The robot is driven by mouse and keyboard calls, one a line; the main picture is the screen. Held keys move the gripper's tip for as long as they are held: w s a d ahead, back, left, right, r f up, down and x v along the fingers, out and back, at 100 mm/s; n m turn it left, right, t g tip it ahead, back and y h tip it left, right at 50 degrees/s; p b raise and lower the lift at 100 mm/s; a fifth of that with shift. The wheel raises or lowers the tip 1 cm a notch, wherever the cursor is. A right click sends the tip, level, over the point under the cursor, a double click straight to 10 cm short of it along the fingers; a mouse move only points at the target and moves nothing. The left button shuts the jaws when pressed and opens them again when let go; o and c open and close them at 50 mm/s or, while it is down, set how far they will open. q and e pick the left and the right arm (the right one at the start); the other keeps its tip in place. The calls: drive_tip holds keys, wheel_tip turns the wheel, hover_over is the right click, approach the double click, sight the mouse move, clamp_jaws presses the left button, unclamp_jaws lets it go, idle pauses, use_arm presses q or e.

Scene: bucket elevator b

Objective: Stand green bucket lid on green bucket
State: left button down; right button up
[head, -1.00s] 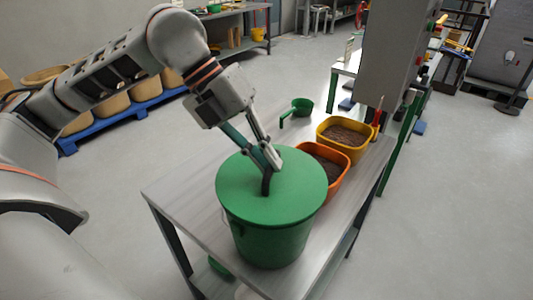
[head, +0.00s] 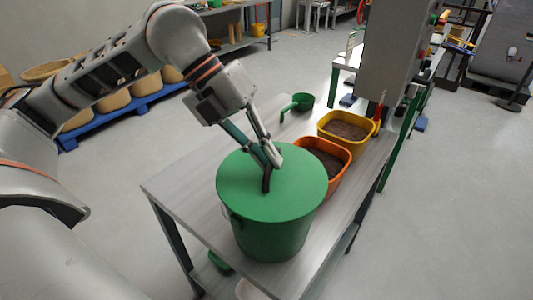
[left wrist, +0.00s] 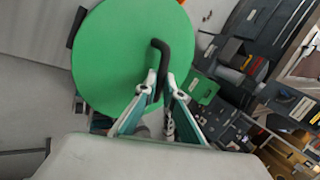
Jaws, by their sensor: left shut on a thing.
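The green bucket lid (head: 300,185) is a flat round disc with a dark hooked handle (head: 266,183) at its middle. It lies roughly level over the mouth of the green bucket (head: 272,238), which stands upright on the grey table. The lid hides the bucket's rim, so I cannot tell whether it rests fully on it. My left gripper (head: 272,162) is shut on the lid's handle from above. In the left wrist view, the handle (left wrist: 162,62) is between the fingertips and the lid (left wrist: 115,55) fills the upper left. My right gripper is not in view.
An orange tub (head: 342,154) and a yellow tub (head: 345,117) of dark soil stand behind and right of the bucket. A green scoop (head: 303,101) lies farther back. A grey column (head: 392,50) rises behind the tubs. The table's left side (head: 185,185) is bare.

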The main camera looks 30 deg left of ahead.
use_arm(q)
drive_tip(key=shift+f, duration=0.15)
drive_tip(key=c, duration=2.1)
unclamp_jaws()
drive_tip(key=v, duration=1.2)
